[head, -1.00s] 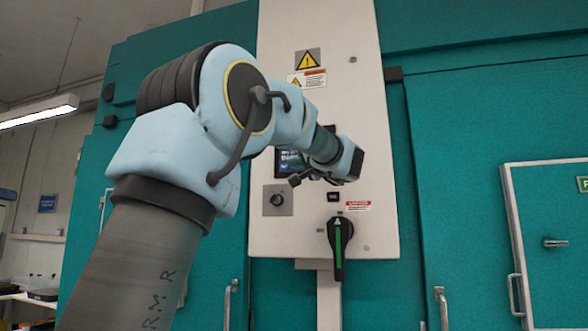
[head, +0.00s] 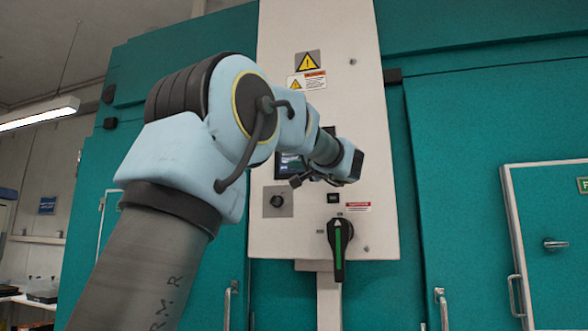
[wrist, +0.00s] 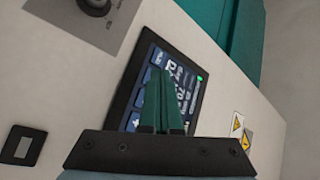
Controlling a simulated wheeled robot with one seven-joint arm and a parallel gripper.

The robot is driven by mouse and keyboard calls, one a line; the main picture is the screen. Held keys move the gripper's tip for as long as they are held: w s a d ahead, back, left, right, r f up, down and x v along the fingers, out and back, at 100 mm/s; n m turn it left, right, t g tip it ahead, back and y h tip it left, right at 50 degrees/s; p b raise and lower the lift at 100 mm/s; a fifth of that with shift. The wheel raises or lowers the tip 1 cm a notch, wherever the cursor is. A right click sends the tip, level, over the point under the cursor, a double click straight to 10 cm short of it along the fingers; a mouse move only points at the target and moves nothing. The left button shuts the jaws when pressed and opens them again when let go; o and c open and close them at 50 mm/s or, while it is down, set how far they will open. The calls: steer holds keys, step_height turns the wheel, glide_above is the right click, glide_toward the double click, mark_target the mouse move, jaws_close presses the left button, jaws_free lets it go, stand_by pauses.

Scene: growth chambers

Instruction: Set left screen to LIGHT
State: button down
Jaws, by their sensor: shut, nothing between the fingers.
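The control screen (head: 288,166) is a dark-framed touch panel on the white cabinet front. In the head view my arm covers much of it. In the wrist view the screen (wrist: 188,82) appears tilted, with blue tiles, white text and a small green mark at its edge. My gripper (wrist: 163,74) has its teal fingers together and empty, in front of the screen and covering part of it. I cannot tell whether the tips touch the glass. The lettering is too blurred to read, and LIGHT cannot be made out. In the head view the fingers are hidden behind my wrist.
Below the screen are a round knob on a grey plate (head: 278,201), a small black switch (head: 333,198) and a large black-and-green rotary handle (head: 338,248). Warning labels (head: 307,61) sit above. Teal chamber doors with handles (head: 555,244) flank the cabinet.

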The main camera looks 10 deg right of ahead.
steer(key=shift+s+f+b, duration=0.1)
steer(key=shift+s+b, duration=0.1)
steer(key=shift+b, duration=0.1)
steer(key=shift+s+a+b, duration=0.2)
steer(key=shift+s+b, duration=0.1)
steer(key=shift+b, duration=0.25)
steer(key=shift+s+a, duration=0.1)
steer(key=shift+s, duration=0.1)
steer(key=s+a+b, duration=0.1)
steer(key=s+b, duration=0.1)
steer(key=s+a+b, duration=0.1)
steer(key=s+b, duration=0.1)
steer(key=shift+s+a+b, duration=0.2)
steer(key=shift+b, duration=0.15)
stand_by(1.1)
